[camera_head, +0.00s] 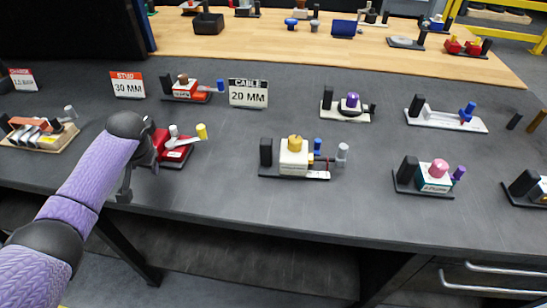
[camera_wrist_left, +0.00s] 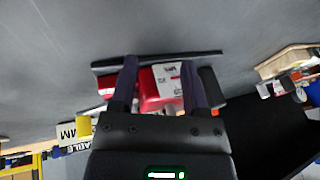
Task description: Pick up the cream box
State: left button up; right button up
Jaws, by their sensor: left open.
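The cream box (camera_head: 294,157) with a yellow knob on top sits on a dark base near the middle of the bench's front part in the head view. A black upright block stands on its left, and blue and grey-tipped parts stand on its right. My left gripper (camera_head: 140,170) is well to its left, near the bench's front edge. In the left wrist view my left gripper (camera_wrist_left: 160,70) is open, its two fingers in front of a red box (camera_wrist_left: 155,88). I cannot tell whether they touch it. The cream box is not seen in that view. My right gripper is not in view.
The red box (camera_head: 172,150) with a yellow-tipped lever stands beside my left gripper. A purple-knobbed unit (camera_head: 350,104) is behind right of the cream box, and a teal box (camera_head: 435,178) is to its right. Small signs (camera_head: 248,93) stand behind. Bare bench lies between units.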

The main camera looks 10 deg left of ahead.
pick_arm(q)
jog(key=shift+t+h, duration=0.3)
jog(key=shift+h, duration=0.6)
jog(key=w+d+r, duration=0.1)
jog(key=d, duration=0.3)
jog(key=w+d+r, duration=0.2)
jog(key=d, duration=0.2)
jog(key=w+d+r, duration=0.1)
jog(key=d, duration=0.3)
jog(key=shift+w+d+r, duration=0.2)
jog(key=shift+w, duration=0.05)
jog(key=h, duration=0.1)
send_near(266, 141)
jog(key=shift+t, duration=0.3)
jog(key=x, duration=0.9)
jog(key=shift+s+f, duration=0.15)
jog(key=shift+f, duration=0.25)
jog(key=shift+a+f, duration=0.1)
jog(key=shift+f, duration=0.4)
grip_shut()
